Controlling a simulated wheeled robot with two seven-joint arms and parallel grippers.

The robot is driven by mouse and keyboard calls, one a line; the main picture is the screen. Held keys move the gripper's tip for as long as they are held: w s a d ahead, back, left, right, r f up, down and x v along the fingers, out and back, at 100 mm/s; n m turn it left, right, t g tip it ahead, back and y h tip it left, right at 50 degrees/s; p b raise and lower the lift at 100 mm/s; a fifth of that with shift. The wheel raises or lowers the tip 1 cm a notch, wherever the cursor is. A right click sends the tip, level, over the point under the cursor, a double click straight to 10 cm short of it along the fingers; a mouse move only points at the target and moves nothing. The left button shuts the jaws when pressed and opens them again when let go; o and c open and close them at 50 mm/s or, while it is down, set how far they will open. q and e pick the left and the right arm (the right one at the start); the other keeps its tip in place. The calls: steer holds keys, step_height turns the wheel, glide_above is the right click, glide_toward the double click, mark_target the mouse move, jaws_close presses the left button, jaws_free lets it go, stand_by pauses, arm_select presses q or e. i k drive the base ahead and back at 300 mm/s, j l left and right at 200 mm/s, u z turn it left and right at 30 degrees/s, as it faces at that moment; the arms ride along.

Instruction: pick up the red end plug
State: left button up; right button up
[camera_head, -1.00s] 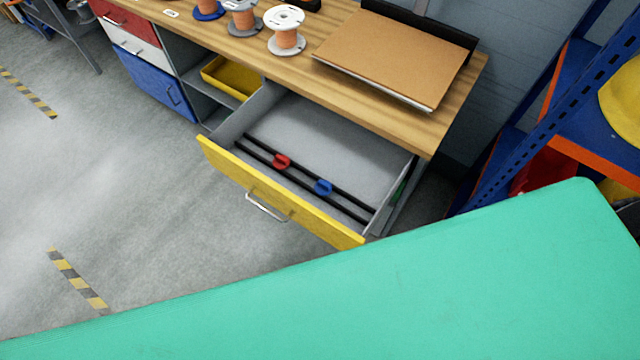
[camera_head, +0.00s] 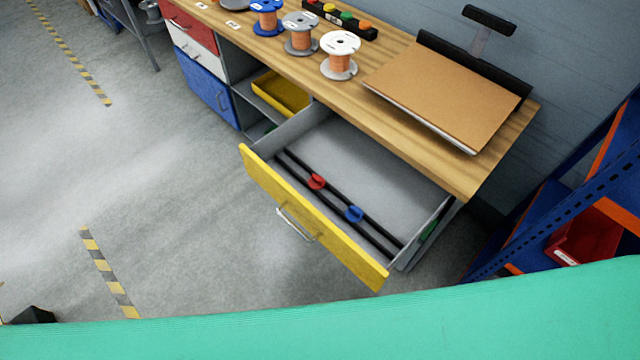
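The red end plug (camera_head: 316,181) sits on the black rails (camera_head: 334,206) inside the open yellow-fronted drawer (camera_head: 310,225). A blue plug (camera_head: 354,214) of similar shape sits on the rails to its right, nearer the drawer's right end. Both are small in view, so their fine shape cannot be told. Neither of my grippers shows in the head view.
A wooden workbench (camera_head: 410,118) above the drawer holds several wire spools, a brown board (camera_head: 450,95) and a black strip with coloured knobs (camera_head: 340,18). A teal surface (camera_head: 330,325) fills the bottom edge. A blue shelf rack (camera_head: 530,235) stands right.

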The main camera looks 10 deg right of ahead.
mark_target(315, 182)
steer(key=u, duration=3.85)
steer(key=z, duration=2.6)
steer(key=l+z, duration=0.95)
steer(key=z, duration=0.2)
steer(key=i, duration=0.05)
